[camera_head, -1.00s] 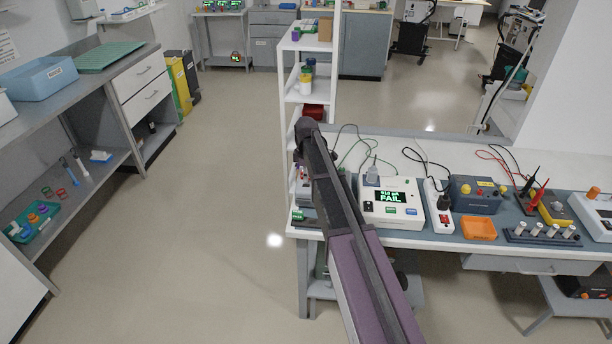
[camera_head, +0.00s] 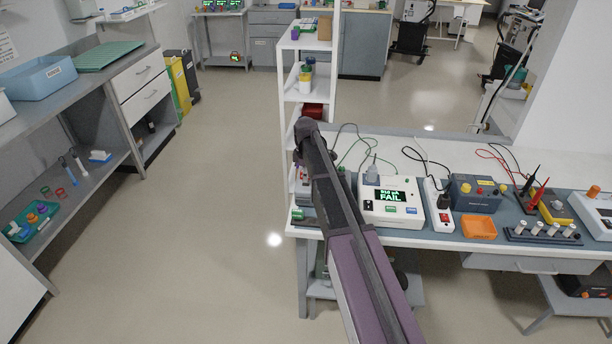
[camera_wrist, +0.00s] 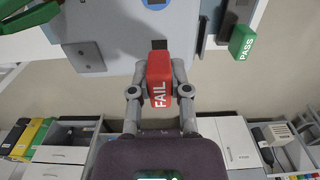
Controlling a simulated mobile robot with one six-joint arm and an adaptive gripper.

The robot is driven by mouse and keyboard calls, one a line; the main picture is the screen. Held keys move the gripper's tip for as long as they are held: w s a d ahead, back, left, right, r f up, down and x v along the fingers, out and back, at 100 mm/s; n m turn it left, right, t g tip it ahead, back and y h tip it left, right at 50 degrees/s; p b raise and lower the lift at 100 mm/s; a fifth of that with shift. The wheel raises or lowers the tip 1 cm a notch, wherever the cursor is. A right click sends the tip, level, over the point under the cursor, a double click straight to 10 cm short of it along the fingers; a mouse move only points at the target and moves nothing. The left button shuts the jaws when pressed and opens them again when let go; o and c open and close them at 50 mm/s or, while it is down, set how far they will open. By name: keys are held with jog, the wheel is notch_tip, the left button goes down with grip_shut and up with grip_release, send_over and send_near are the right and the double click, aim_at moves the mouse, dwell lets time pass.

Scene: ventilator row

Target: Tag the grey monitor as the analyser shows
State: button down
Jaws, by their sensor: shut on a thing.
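The analyser (camera_head: 392,205) stands on the bench in the head view, with FAIL on its dark screen; the small line above it is hard to read. My gripper (camera_wrist: 158,80) is shut on a red tag (camera_wrist: 159,78) lettered FAIL, its two fingers at the tag's sides in the wrist view. Just beyond the tag is a pale grey housing (camera_wrist: 112,35) with a small dark square, probably the grey monitor. I cannot tell whether tag and housing touch. A green PASS tag (camera_wrist: 243,42) shows at upper right. In the head view my arm hides the gripper.
On the bench are a power strip (camera_head: 439,207), an orange tray (camera_head: 479,227) and a blue-grey tester (camera_head: 476,193). A white shelf rack (camera_head: 289,100) stands behind the bench's left end. Open floor lies left of the bench, up to the grey counter (camera_head: 85,100).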

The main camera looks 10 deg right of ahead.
jog(key=shift+f+b, duration=0.75)
jog(key=shift+f, duration=0.05)
dwell(0.6)
jog(key=c, duration=0.5)
grip_release()
jog(key=shift+r, duration=0.2)
